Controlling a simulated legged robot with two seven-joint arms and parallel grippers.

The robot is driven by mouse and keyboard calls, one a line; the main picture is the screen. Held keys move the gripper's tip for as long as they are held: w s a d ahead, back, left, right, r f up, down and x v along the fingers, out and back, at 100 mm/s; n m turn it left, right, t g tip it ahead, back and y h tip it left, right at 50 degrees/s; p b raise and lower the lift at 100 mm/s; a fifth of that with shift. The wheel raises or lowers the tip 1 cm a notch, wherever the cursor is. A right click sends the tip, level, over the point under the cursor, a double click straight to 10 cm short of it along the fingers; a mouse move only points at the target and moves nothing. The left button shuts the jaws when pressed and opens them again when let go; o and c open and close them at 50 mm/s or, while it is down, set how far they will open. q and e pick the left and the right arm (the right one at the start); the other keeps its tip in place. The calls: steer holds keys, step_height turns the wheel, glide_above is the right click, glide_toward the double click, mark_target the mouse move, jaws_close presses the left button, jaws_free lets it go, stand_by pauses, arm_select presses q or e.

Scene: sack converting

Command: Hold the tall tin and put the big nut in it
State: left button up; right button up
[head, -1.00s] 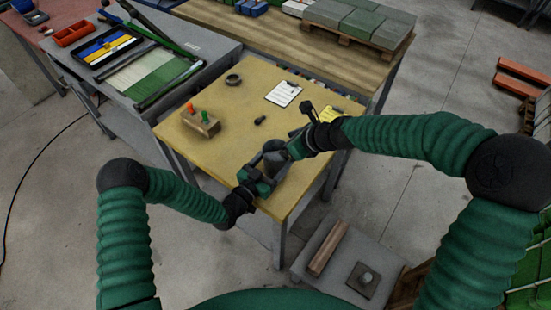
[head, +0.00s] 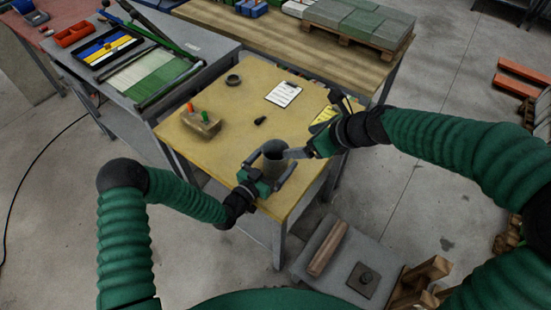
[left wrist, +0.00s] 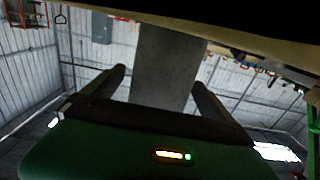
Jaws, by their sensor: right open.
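The tall tin (head: 275,164) is grey and stands upright near the front edge of the yellow table, its dark mouth facing up. My left gripper (head: 269,170) has a finger on each side of it. In the left wrist view the tin (left wrist: 167,65) rises between the two fingers (left wrist: 158,78); a gap shows on its left side, and I cannot tell if the fingers press on it. I cannot make out the big nut; the tin's inside is too dark to read.
On the yellow table (head: 222,138) are a wooden block with orange and green pegs (head: 201,123), a dark ring (head: 233,79), a small black piece (head: 260,120) and a clipboard (head: 283,94). A grey low stand (head: 310,235) is below right. The table's middle is mostly clear.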

arm_select(q)
steer(key=v, duration=1.2)
steer(key=shift+f, duration=0.1)
